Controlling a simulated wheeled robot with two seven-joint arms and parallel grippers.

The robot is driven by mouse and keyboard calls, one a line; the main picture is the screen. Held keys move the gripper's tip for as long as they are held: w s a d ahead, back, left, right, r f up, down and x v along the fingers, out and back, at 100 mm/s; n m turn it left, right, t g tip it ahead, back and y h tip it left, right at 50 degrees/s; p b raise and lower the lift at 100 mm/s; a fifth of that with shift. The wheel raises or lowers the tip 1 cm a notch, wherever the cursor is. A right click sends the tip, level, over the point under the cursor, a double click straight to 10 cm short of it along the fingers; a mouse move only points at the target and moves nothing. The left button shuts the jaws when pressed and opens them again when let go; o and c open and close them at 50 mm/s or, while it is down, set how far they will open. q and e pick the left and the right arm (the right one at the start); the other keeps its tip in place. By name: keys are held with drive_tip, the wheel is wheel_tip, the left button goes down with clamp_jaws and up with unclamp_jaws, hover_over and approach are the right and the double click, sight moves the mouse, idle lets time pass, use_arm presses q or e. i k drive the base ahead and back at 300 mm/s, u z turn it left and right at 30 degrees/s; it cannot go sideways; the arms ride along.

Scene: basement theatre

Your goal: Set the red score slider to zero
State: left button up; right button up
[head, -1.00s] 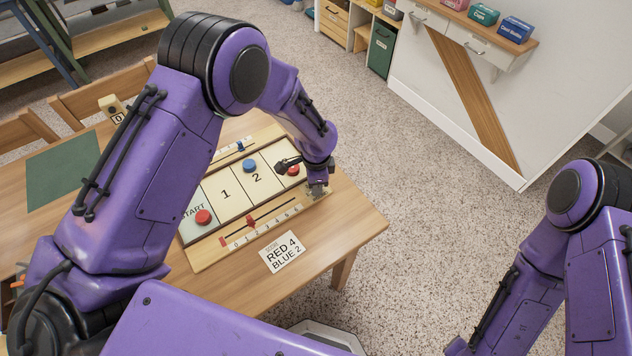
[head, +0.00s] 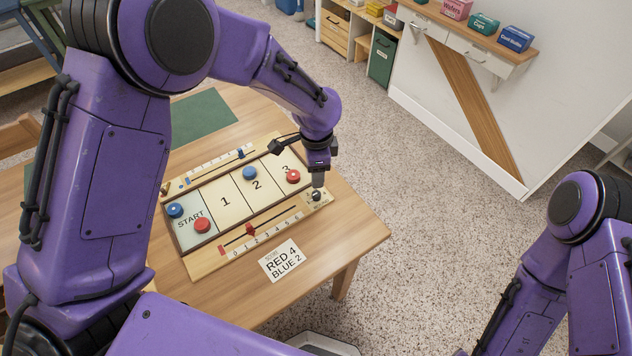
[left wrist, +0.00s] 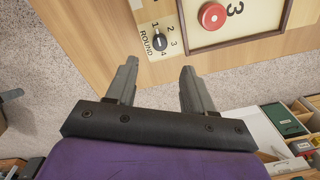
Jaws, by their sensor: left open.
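The red score slider (head: 250,230) sits on the near rail of the shuffle board (head: 214,252), close to the low-number end, roughly at 1 or 2; I cannot tell exactly. The printed zero is at the rail's left end. My left gripper (head: 317,186) is above the board's right end, over the round dial (head: 316,196), well to the right of the slider. In the left wrist view its two fingers (left wrist: 157,75) are apart and empty, with the dial (left wrist: 159,43) just beyond them. The slider is outside that view. My right gripper is not in view.
A card (head: 282,261) reading RED 4, BLUE 2 lies in front of the board. Red and blue pucks (head: 202,225) rest on the board. A blue slider (head: 241,154) is on the far rail. Bare table (head: 230,295) lies in front.

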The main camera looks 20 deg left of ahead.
sight(250, 228)
drive_tip(key=k, duration=1.5)
